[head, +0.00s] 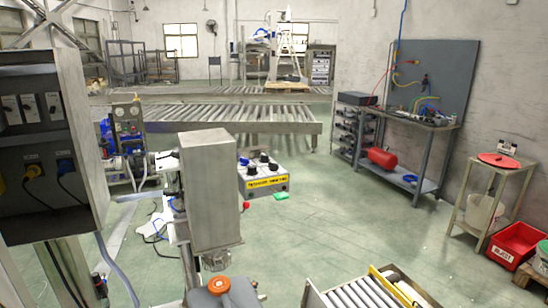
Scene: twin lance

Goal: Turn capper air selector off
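No part I can identify as my gripper shows. A tall grey capper-like housing (208,190) stands at centre-left with a round chuck (216,261) under it. Below the chuck is a grey container (228,296) with an orange cap (218,284), cut by the bottom edge. Behind the housing, a grey control box (262,178) carries several black knobs (264,157) and a yellow label too small to read; the housing hides its left part.
A dark switch cabinet (40,140) fills the left side. Roller conveyors (230,118) cross the back; another roller section (360,293) lies at the bottom. A workbench (410,120) and red bin (515,245) stand right. The green floor (350,220) between is clear.

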